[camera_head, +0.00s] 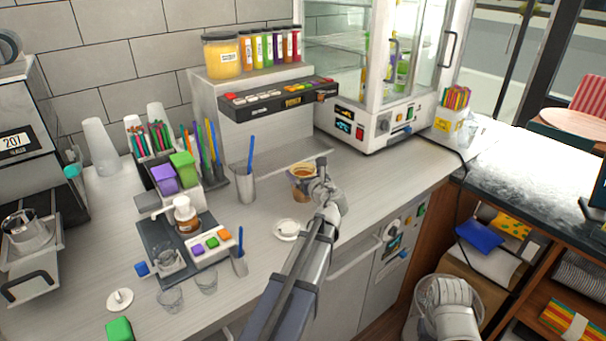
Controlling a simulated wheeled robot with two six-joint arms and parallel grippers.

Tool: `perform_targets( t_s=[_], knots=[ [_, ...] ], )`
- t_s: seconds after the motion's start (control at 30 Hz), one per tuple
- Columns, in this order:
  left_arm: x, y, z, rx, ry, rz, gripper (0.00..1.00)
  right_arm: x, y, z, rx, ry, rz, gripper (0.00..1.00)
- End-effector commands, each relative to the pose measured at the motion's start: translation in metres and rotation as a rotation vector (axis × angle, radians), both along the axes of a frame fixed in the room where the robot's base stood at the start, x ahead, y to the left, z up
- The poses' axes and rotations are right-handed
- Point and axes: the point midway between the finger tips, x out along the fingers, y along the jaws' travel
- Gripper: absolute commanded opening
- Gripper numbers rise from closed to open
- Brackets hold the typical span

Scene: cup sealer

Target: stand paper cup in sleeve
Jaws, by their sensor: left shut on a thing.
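A round metal sleeve (27,232) sits at the far left on the sealer's tray (38,262), well away from the cup. My right gripper does not show.
The sealer (22,135) stands at the left. Between it and the cup are a pump bottle (186,215), a metal tumbler (245,184) with a blue straw, clear glasses (170,299) and a white lid (287,229). A drinks dispenser (270,110) stands behind. The front counter strip is partly clear.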

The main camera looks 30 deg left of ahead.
Motion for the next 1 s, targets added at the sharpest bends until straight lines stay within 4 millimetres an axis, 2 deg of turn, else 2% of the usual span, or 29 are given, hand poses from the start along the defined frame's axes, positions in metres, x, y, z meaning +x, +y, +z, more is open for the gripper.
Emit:
perform_targets(
  t_s=[0.1,0.13,0.17,0.4,0.53,1.0],
  knots=[
    [0.0,0.0,-0.005,0.001,-0.001,0.0,0.2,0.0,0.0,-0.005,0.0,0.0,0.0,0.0],
    [0.0,0.0,-0.004,0.0,0.0,0.0,0.97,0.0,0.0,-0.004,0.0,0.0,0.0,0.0],
    [0.0,0.0,-0.003,0.0,0.0,0.0,1.0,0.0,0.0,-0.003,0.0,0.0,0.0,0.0],
    [0.0,0.0,-0.002,0.0,0.0,0.0,1.0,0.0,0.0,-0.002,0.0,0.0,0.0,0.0],
    [0.0,0.0,0.008,0.0,0.0,0.0,1.0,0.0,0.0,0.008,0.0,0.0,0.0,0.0],
    [-0.059,-0.072,0.023,0.0,0.0,-0.003,1.0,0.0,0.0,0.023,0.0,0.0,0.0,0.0]
  ],
)
